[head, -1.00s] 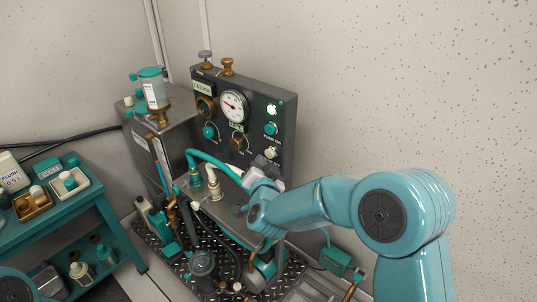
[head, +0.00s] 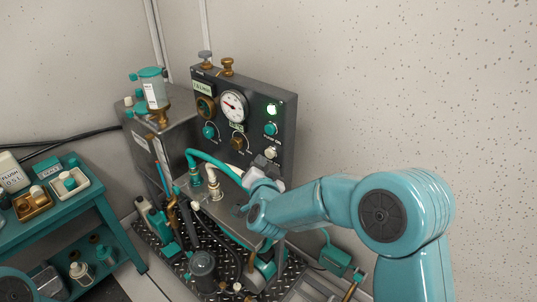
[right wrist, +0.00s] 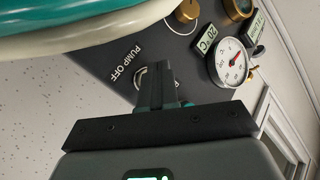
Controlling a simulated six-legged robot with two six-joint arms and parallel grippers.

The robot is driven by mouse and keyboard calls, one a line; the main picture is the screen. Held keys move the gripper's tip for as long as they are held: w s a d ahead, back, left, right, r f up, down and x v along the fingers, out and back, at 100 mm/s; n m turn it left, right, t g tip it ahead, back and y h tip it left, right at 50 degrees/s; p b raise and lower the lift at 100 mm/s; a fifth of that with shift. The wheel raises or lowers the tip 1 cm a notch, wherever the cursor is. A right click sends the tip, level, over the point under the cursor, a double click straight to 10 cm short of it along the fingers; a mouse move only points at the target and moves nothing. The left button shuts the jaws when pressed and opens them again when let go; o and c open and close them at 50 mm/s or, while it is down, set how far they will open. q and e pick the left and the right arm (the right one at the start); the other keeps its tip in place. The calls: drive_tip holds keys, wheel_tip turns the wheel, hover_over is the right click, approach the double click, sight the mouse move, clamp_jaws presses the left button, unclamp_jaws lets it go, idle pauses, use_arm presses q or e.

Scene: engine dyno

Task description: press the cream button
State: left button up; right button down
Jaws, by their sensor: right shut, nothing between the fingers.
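The cream button (head: 271,152) is low on the right side of the dark control panel (head: 285,115), below a teal button (head: 270,129). My right gripper (head: 266,162) is shut and empty, just in front of and below the cream button. In the right wrist view the shut fingers (right wrist: 156,84) point at the panel beside the "PUMP OFF" lettering. They hide most of the button there; only part of a pale ring (right wrist: 139,78) shows at their edge. I cannot tell whether the fingertips touch the button. My left gripper is not in view.
A green light (head: 271,109) glows on the panel, near a round white gauge (head: 233,106) and a brass knob (head: 238,143). Teal and pale hoses (head: 205,158) rise left of my right gripper. A teal cart (head: 95,195) stands at left.

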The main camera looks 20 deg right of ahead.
idle(0.3)
drive_tip(key=shift+w+d, duration=0.25)
drive_tip(key=shift+d, duration=0.1)
drive_tip(key=shift+w+d+b, duration=0.3)
drive_tip(key=shift+d+b, duration=0.1)
drive_tip(key=shift+b, duration=0.05)
idle(0.6)
drive_tip(key=shift+s+a, duration=0.1)
drive_tip(key=shift+a, duration=0.05)
idle(0.3)
drive_tip(key=shift+s+a, duration=0.45)
drive_tip(key=shift+a, duration=0.15)
drive_tip(key=s+a, duration=0.2)
drive_tip(key=a, duration=0.2)
drive_tip(key=shift+s+a+b, duration=0.1)
drive_tip(key=shift+s+b, duration=0.25)
drive_tip(key=shift+s, duration=0.05)
